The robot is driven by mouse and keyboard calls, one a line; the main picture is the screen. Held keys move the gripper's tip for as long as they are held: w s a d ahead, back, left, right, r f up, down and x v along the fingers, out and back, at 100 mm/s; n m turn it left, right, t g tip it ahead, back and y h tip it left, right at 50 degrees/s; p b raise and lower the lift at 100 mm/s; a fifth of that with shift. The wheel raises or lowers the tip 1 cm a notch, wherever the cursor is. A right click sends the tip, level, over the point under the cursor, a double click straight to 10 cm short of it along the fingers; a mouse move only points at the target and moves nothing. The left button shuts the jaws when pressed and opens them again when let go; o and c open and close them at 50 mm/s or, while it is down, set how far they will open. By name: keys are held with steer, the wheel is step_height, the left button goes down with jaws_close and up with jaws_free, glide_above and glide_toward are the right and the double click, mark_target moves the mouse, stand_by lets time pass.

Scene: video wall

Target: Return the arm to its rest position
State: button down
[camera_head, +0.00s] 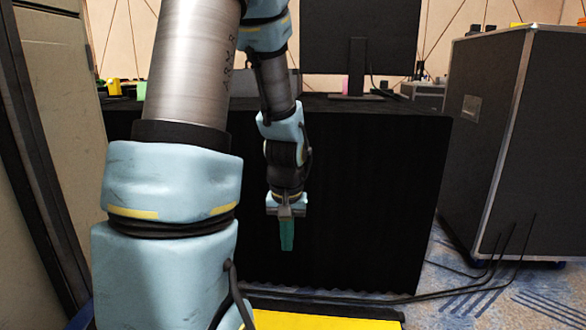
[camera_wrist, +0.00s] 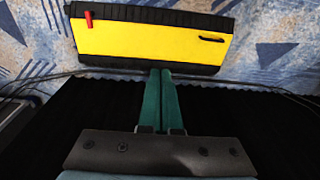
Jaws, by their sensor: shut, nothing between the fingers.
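My gripper (camera_head: 287,236) hangs from my arm in the head view, its green fingers pointing down in front of the black-draped table (camera_head: 375,190). In the wrist view the two green fingers of my gripper (camera_wrist: 162,74) are together, with nothing between them. Below and beyond the fingertips in the wrist view is a yellow panel with black edges (camera_wrist: 150,45). It also shows as a yellow surface at the bottom of the head view (camera_head: 325,322). I cannot tell whether the yellow panel is part of my own base.
A dark flight case (camera_head: 510,140) stands at the right. A monitor (camera_head: 357,40) stands on the draped table. Black cables (camera_head: 470,285) run over the blue patterned carpet (camera_head: 440,305). A pale cabinet (camera_head: 60,110) stands close at the left.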

steer(key=s+a+r, duration=0.5)
steer(key=s, duration=0.1)
step_height(320, 180, up, 38)
steer(key=p, duration=3.9)
steer(key=shift+s+a+r, duration=0.2)
steer(key=shift+s, duration=0.05)
